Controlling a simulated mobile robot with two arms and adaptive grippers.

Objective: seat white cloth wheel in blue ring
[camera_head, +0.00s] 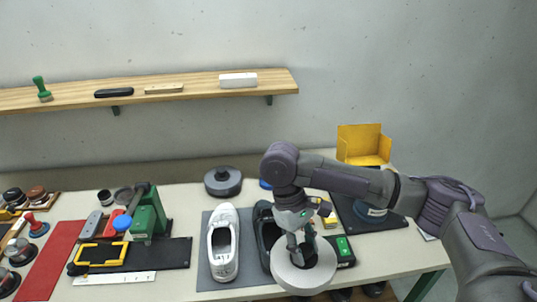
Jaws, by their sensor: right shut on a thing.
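My right gripper (303,254) reaches in from the right and points down. It is shut on the white cloth wheel (301,281), a pale flat disc with a dark centre, over the front edge of the table. The fingers hide part of the wheel's middle. A blue round part (370,211) shows on the dark mat at the right, partly hidden by my right arm; I cannot tell for certain that it is the ring. Another bit of blue (265,184) shows behind my arm, mostly hidden. My left gripper is not in view.
A white shoe (223,244) and a dark shoe (265,232) stand on a grey mat left of the wheel. A dark round wheel (223,181) lies behind them. A green press (148,215) stands at left, a yellow bin (363,145) at back right. A shelf (190,88) hangs above.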

